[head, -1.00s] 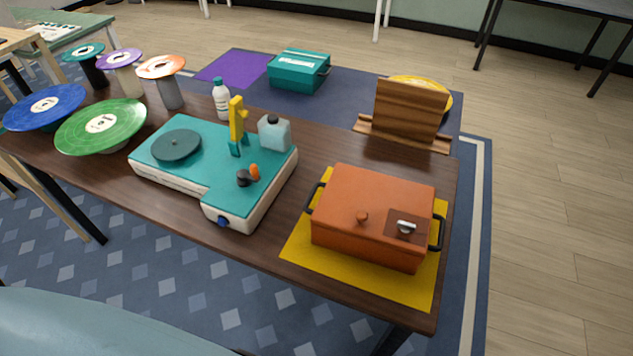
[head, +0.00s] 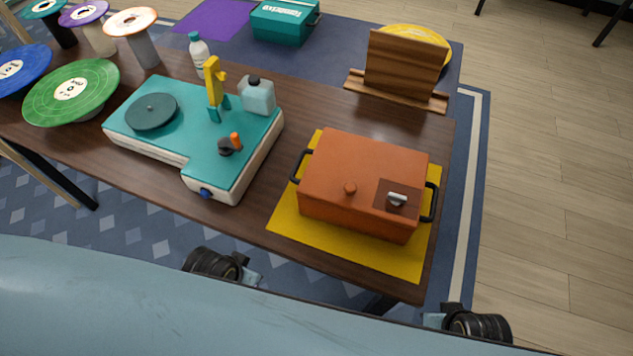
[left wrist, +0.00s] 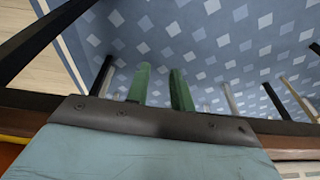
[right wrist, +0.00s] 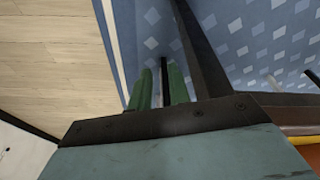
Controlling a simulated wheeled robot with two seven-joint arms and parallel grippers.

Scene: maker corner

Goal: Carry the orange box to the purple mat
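The orange box (head: 362,178) has a lid with a knob, a latch and a black handle at each end. It sits on a yellow mat (head: 285,222) at the right end of the brown table. The purple mat (head: 212,19) lies bare on a dark blue surface beyond the table. My left gripper (left wrist: 160,88) shows two green fingers apart with only patterned floor between them. My right gripper (right wrist: 161,88) also has its green fingers apart and empty, low near a dark table leg. In the head view only black wrist parts show, below the table's front edge.
A teal box (head: 284,22) stands right of the purple mat. A wooden stand (head: 403,68) is behind the orange box, with a yellow disc (head: 440,46) behind it. A teal turntable (head: 190,140), bottle (head: 198,52) and green disc (head: 72,92) fill the table's left.

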